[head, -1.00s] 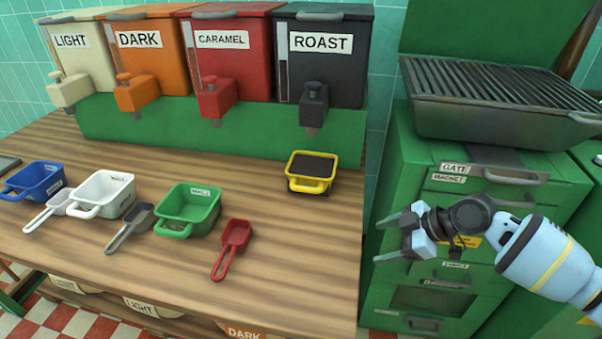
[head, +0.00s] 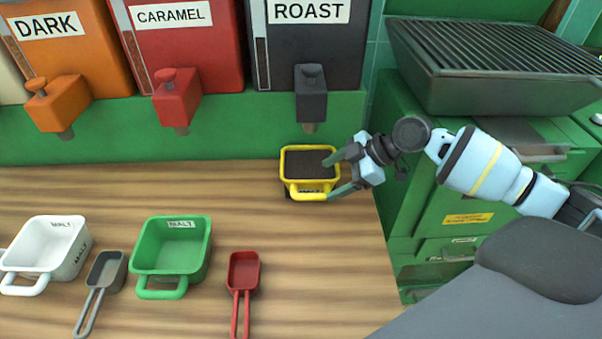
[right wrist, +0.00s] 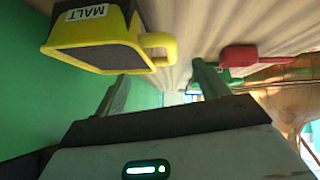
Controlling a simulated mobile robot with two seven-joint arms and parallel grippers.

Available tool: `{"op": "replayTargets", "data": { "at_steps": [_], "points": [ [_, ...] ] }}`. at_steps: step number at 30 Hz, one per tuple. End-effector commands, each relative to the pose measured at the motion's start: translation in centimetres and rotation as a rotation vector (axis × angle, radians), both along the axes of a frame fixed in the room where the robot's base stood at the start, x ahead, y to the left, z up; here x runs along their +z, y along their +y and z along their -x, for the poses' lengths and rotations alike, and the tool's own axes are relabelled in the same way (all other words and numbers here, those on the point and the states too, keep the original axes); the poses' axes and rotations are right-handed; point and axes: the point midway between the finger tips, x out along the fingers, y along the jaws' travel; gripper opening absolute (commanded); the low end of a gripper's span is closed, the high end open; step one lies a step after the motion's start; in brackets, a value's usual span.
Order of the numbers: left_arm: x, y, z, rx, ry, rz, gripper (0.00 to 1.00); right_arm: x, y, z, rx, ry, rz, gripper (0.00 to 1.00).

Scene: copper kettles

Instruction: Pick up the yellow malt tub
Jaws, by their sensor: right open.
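The yellow malt tub (head: 288,187) stands upright on the wooden counter below the roast dispenser, with dark contents inside and its handle toward the front. In the right wrist view, the yellow tub (right wrist: 158,62) shows at upper left with a MALT label. My right gripper (head: 332,177) is open at the tub's right side, its fingers pointing left. One finger overlaps the tub's right edge in the head view; I cannot tell whether it touches. In the right wrist view, my right gripper's fingers (right wrist: 160,88) are apart with nothing held between them. My left gripper is not in view.
A green tub (head: 142,258), a white tub (head: 28,257), a red scoop (head: 243,270) and a grey scoop (head: 104,274) lie to the left and front. The black roast dispenser (head: 310,55) overhangs behind. The counter in front of the yellow tub is clear.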

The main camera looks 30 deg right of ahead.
Motion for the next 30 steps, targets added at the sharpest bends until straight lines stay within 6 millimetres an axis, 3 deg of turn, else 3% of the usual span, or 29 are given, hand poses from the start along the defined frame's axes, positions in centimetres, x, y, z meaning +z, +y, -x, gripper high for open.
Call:
{"op": "replayTargets", "data": {
  "at_steps": [17,30],
  "points": [
    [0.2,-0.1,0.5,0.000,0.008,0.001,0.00,-2.2,1.9,-1.4,-0.001,0.000,-0.001,0.73],
    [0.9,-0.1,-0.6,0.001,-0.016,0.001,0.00,-5.5,4.4,-3.2,-0.002,-0.001,0.000,0.73]
  ]
}}
